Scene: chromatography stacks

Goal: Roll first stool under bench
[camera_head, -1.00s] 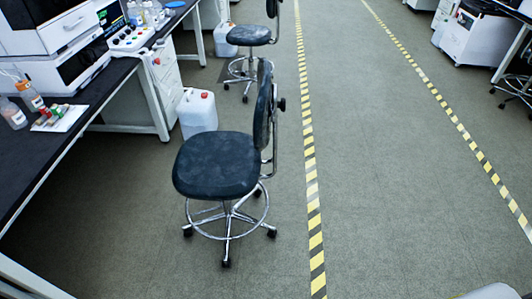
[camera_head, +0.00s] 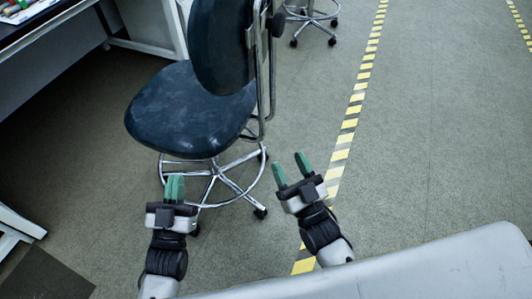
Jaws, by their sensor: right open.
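The first stool (camera_head: 190,108) has a dark padded seat and backrest, a chrome footring and a castor base. It stands upright on the floor in front of me, beside the bench (camera_head: 75,22) at the upper left. My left gripper (camera_head: 175,188) is in front of the stool's base, below the seat in the picture; its green fingertips overlap in view, so its opening cannot be judged. My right gripper (camera_head: 292,170) is open and empty, just right of the footring. Neither gripper clearly touches the stool. Part of the stool's base is hidden behind my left gripper.
A second stool's base (camera_head: 312,15) shows at the top. The floor under the bench (camera_head: 70,95) looks clear, and open floor (camera_head: 440,150) lies to the right.

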